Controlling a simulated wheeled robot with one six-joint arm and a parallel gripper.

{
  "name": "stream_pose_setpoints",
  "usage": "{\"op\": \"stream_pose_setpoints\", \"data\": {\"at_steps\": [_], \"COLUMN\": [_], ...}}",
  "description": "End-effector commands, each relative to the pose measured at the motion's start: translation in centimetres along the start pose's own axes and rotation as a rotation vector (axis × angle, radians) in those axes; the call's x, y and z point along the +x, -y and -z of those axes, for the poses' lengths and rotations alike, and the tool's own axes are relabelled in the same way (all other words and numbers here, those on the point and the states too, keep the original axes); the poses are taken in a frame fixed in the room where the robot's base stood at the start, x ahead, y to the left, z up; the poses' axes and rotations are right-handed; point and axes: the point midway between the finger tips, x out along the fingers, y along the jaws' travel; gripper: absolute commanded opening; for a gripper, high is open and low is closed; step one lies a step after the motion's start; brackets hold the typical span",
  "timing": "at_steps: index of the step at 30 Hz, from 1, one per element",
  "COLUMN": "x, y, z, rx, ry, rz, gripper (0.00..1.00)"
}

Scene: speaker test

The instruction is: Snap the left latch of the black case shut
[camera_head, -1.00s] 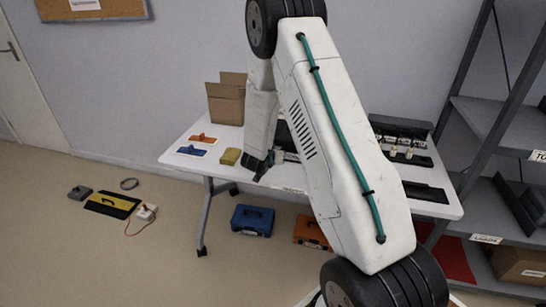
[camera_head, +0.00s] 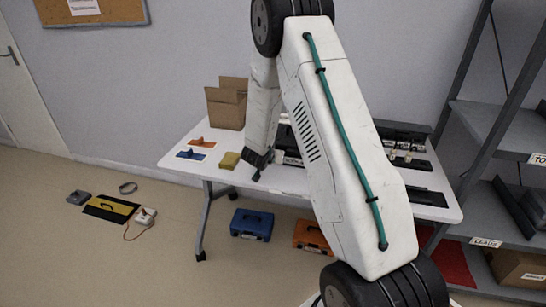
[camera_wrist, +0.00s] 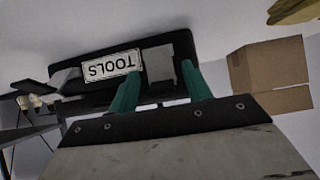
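The black case (camera_wrist: 178,38) shows upside down in the wrist view, with a white TOOLS label (camera_wrist: 111,67) on its front. A grey latch plate (camera_wrist: 160,67) lies on the box side of the label; this is the left latch as seen from the head. A second grey latch (camera_wrist: 66,78) is at the label's other end. My gripper (camera_wrist: 160,71) is open, its teal fingers apart on either side of the left latch. Contact cannot be told. In the head view my gripper (camera_head: 258,174) is at the table's front, and my arm hides most of the case.
An open cardboard box (camera_head: 226,107) stands at the table's back left. A yellow block (camera_head: 229,160) and blue and orange items lie left of my gripper. Dark trays (camera_head: 405,158) are at the right. Blue (camera_head: 251,224) and orange cases are on the floor below.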

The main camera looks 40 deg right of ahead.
Motion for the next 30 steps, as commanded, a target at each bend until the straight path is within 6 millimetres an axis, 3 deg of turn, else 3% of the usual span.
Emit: {"op": "stream_pose_setpoints", "data": {"at_steps": [7, 19, 30], "x": [-1.0, -7.1, -7.8], "y": [0.1, 0.1, 0.0], "z": [0.0, 0.0, 0.0], "rx": [-0.001, 0.000, 0.000], "ry": [-0.001, 0.000, 0.000], "rz": [0.002, 0.002, 0.000], "gripper": [0.49, 0.49, 0.49]}}
